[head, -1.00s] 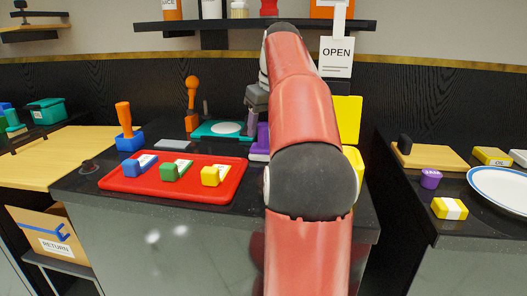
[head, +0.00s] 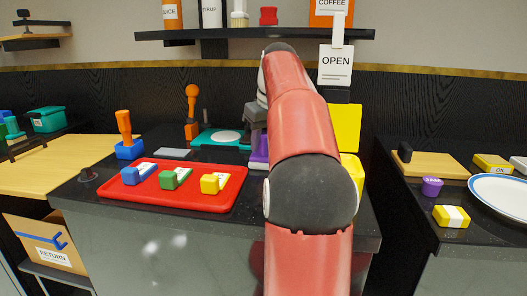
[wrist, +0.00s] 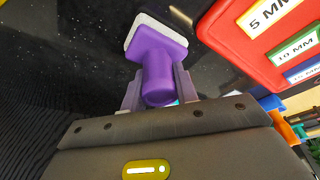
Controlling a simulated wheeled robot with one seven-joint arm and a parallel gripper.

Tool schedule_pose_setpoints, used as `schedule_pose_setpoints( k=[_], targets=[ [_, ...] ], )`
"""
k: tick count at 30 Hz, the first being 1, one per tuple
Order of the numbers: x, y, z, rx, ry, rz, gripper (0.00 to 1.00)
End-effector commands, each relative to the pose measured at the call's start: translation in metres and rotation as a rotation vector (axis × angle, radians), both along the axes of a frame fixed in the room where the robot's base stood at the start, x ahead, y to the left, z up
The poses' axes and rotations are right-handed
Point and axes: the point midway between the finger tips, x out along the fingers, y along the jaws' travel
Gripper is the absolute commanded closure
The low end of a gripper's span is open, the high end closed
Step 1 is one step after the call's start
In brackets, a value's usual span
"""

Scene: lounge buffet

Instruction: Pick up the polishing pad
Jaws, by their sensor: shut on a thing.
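The polishing pad has a purple handle and block (wrist: 157,55) with a pale pad face along its far edge in the wrist view. My gripper (wrist: 158,88) is shut on the round purple handle, one grey finger on each side. In the head view the purple pad (head: 259,151) shows beside my arm, under my gripper (head: 257,122), partly hidden by the red arm. I cannot tell whether the pad touches the black counter.
A red tray (head: 150,192) with blue, green and yellow labelled blocks lies just left of the pad. Behind are a teal holder (head: 205,138) and an orange-handled tool (head: 191,100). A yellow object (head: 347,128) stands right of my arm. A shelf (head: 230,36) runs overhead.

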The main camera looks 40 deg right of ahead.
Motion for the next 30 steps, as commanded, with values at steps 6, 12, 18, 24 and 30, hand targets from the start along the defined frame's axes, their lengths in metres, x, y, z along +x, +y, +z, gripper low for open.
schedule_pose_setpoints(
  k=[6, 12, 18, 24, 30],
  targets=[
    [0.000, 0.000, 0.008, -0.001, -0.002, 0.000, 0.94],
    [0.001, 0.000, 0.030, -0.001, -0.003, 0.000, 0.94],
    [-0.015, 0.018, 0.034, -0.002, -0.002, 0.000, 0.94],
    [-0.047, 0.055, 0.033, -0.003, -0.003, 0.001, 0.94],
    [-0.083, 0.098, 0.034, -0.003, -0.003, 0.001, 0.94]
  ],
)
